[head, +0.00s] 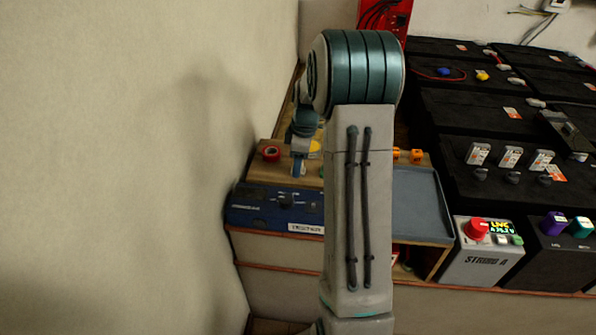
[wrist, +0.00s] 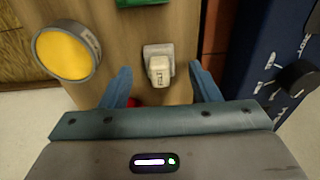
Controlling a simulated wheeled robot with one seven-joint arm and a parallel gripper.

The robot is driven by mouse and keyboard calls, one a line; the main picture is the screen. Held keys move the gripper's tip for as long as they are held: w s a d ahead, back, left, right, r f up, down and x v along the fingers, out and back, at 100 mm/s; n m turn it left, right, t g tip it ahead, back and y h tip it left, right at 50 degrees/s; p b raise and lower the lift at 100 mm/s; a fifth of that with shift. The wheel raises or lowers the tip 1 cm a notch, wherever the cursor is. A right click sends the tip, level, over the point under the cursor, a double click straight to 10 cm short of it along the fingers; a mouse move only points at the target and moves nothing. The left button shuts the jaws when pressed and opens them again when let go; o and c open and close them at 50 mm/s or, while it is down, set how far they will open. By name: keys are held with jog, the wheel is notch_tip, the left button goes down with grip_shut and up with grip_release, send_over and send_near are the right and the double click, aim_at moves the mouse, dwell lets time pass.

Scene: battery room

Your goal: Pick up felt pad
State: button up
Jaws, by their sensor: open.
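I cannot tell for sure which thing is the felt pad. In the head view my gripper (head: 299,158) is partly hidden by my arm.
A blue tester (head: 275,207) stands at the bench front; it also shows at the right of the wrist view (wrist: 260,65). A red roll (head: 271,154) lies near the left wall. A grey tray (head: 420,205) and black batteries (head: 480,110) are to the right.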

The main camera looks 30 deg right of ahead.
jog(key=shift+a+f, duration=0.1)
jog(key=shift+f, duration=0.65)
jog(key=c, duration=1.1)
jog(key=shift+o, duration=0.2)
jog(key=shift+r, duration=0.15)
notch_tip(320, 180, up, 4)
jog(key=shift+r+p, duration=0.1)
jog(key=shift+p, duration=0.45)
jog(key=s+d+r+p, duration=0.1)
jog(key=s+d+r, duration=0.5)
jog(key=d, duration=0.3)
jog(key=shift+s+r, duration=0.3)
jog(key=shift+s, duration=0.25)
jog(key=shift+o, duration=0.4)
jog(key=shift+d, duration=0.1)
